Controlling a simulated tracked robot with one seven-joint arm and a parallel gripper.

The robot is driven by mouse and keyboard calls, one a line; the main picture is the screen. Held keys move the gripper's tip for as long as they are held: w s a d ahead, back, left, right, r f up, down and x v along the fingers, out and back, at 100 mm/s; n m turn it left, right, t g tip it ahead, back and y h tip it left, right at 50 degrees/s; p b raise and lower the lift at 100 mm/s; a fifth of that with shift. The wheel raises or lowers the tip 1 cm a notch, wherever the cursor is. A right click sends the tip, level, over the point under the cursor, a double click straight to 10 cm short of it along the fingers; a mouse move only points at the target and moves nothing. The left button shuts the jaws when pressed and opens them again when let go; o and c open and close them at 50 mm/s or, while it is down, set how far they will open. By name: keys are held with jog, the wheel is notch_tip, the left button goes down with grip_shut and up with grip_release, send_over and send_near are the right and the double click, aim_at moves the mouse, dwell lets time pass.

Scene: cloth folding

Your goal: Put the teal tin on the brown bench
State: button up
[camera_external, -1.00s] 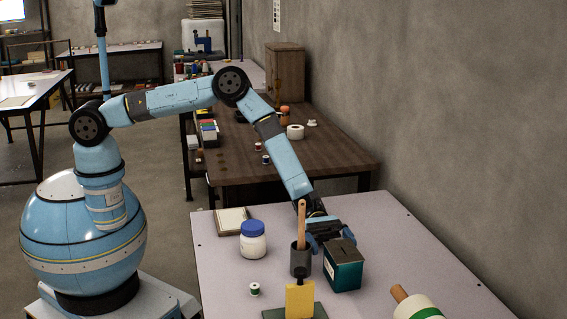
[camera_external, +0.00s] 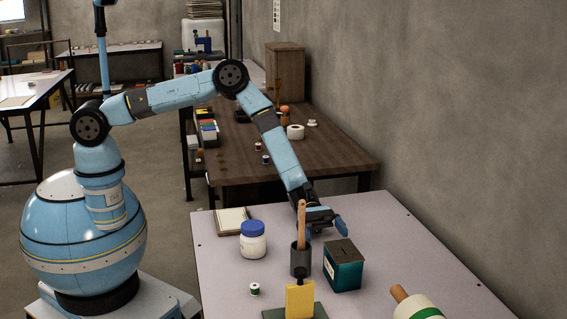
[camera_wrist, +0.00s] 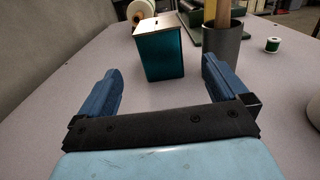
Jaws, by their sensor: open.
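The teal tin (camera_external: 343,267), a square box with a darker flat top, stands upright on the pale table (camera_external: 400,236). It also shows in the wrist view (camera_wrist: 161,52), standing beyond my fingertips and between their lines. My gripper (camera_external: 322,226) is open and empty, just behind the tin and apart from it. In the wrist view its two blue fingers (camera_wrist: 164,80) are spread wide with bare tabletop between them. The brown bench (camera_external: 330,157) stands behind the pale table, with an open stretch of its top at the right.
A grey cup (camera_external: 301,261) with a wooden handle stands close left of the tin. A blue-lidded jar (camera_external: 253,240), green spool (camera_external: 254,289) and yellow block (camera_external: 299,298) are nearby. A white tape roll (camera_external: 295,132) and small spools lie on the bench; a wall is at the right.

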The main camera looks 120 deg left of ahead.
jog(key=shift+v, duration=0.95)
send_near(340, 252)
jog(key=f, duration=0.1)
jog(key=w+f, duration=0.1)
jog(key=shift+w+d+f, duration=0.15)
jog(key=shift+w+f, duration=0.1)
jog(key=shift+w, duration=0.1)
jog(key=shift+r+x, duration=0.15)
jog(key=shift+x, duration=1.3)
jog(key=shift+r+x, duration=0.1)
jog(key=shift+x, duration=1.35)
jog(key=shift+c, duration=0.4)
